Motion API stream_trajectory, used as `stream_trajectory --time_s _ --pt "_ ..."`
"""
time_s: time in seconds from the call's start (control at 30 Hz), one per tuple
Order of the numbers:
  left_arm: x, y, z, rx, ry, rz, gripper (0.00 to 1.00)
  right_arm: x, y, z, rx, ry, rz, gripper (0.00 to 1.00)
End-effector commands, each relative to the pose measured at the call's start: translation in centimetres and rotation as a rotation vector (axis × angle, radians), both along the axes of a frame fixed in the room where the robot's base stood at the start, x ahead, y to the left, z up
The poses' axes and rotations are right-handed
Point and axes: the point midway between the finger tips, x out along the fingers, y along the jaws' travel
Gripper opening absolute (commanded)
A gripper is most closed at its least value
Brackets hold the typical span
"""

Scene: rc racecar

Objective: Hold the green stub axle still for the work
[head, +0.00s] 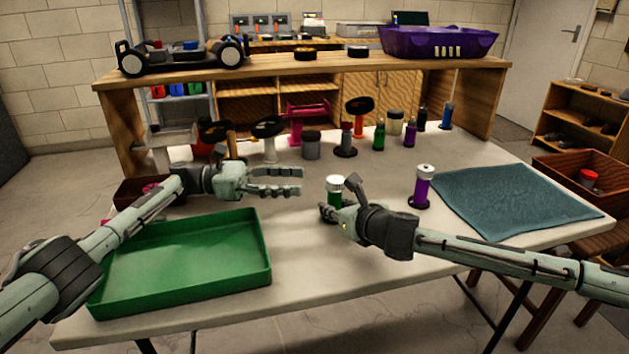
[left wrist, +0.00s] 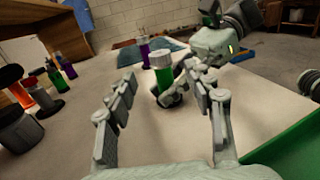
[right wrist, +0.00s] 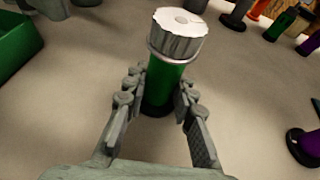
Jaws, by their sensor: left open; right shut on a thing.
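The green stub axle (head: 334,199) stands upright on the white table, with a silver ribbed cap (head: 335,183) on top and a dark base. My right gripper (head: 336,212) is shut on its green body, with one finger on each side in the right wrist view (right wrist: 160,95). The cap stays clear above the fingers. My left gripper (head: 300,183) is open and empty, left of the axle in the head view. In the left wrist view the green stub axle (left wrist: 162,80) shows beyond and between my spread left fingers (left wrist: 165,95).
A green tray (head: 180,262) lies at front left. Several bottles and wheel stands line the table's back. A wooden shelf (head: 300,67) behind holds a car chassis (head: 183,57) and a purple body shell (head: 437,41).

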Motion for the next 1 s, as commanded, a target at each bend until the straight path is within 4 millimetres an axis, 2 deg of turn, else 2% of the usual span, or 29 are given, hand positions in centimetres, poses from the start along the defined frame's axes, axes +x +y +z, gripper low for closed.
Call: stream_trajectory --time_s 0.1,0.23,0.53,0.67,0.77,0.9,1.0 --pt "0.0 1.5 0.1 0.0 0.0 0.001 0.52 0.0 0.0 0.0 0.0 0.0 0.0 0.0" --pt "-0.1 2.1 0.1 0.0 -0.001 -0.001 0.52 0.0 0.0 0.0 0.0 0.0 0.0 0.0" --pt "-0.1 2.2 0.1 0.0 0.0 0.0 0.52 0.0 0.0 0.0 0.0 0.0 0.0 0.0" --pt "0.5 1.8 1.1 0.006 0.027 0.015 0.52 0.0 0.0 0.0 0.0 0.0 0.0 0.0" --pt "1.8 0.7 3.4 0.009 0.104 0.053 0.52 0.0 0.0 0.0 0.0 0.0 0.0 0.0" --pt "4.0 -2.0 8.4 -0.016 0.317 0.145 0.52 0.0 0.0 0.0 0.0 0.0 0.0 0.0" --pt "4.8 -4.4 12.0 -0.068 0.522 0.212 0.52 0.0 0.0 0.0 0.0 0.0 0.0 0.0"
